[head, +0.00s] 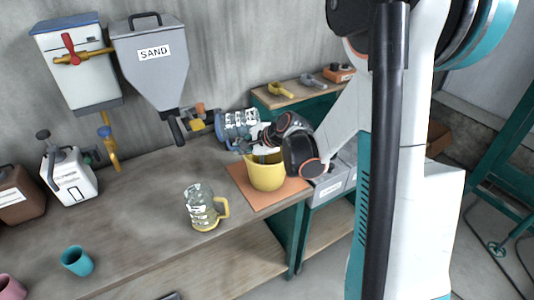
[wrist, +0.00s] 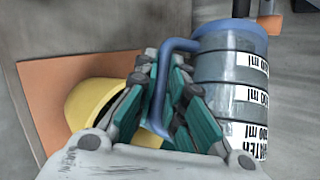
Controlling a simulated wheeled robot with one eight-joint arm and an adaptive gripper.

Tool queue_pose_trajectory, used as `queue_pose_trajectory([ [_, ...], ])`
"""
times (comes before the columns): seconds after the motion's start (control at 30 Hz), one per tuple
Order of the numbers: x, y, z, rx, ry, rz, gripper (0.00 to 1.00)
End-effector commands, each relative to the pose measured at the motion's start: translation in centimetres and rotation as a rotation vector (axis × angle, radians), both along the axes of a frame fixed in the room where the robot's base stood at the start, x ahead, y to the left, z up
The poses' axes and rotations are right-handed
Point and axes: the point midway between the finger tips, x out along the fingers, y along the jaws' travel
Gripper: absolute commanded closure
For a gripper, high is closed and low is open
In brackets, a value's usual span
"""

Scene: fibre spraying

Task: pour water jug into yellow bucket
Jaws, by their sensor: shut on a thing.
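The water jug (head: 238,124) is clear with a blue rim and blue handle; its WATER and ml labels show in the wrist view (wrist: 230,95). My gripper (head: 262,141) is shut on the blue handle, with its teal fingers on either side of it in the wrist view (wrist: 168,98). The jug is held behind and left of the yellow bucket (head: 267,175) and looks tipped over. The bucket stands upright on an orange mat (head: 248,188), below my gripper; in the wrist view the fingers partly hide it (wrist: 88,105). No stream of water is visible.
A clear jug with a yellow handle (head: 201,208) stands left of the mat. A teal cup (head: 77,261) and a white canister (head: 69,174) stand further left. A SAND hopper (head: 153,60) hangs on the wall. The bench (head: 140,215) between them is clear.

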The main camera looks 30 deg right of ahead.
Motion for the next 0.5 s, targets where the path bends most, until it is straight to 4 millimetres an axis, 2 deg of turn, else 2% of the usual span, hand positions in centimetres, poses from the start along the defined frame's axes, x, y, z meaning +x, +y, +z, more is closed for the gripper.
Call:
queue_pose_trajectory([
  [0.33,-0.2,-0.4,-1.5,0.031,-0.022,0.0,1.0],
  [0.5,-0.2,-0.4,-1.2,0.047,-0.032,0.001,1.0],
])
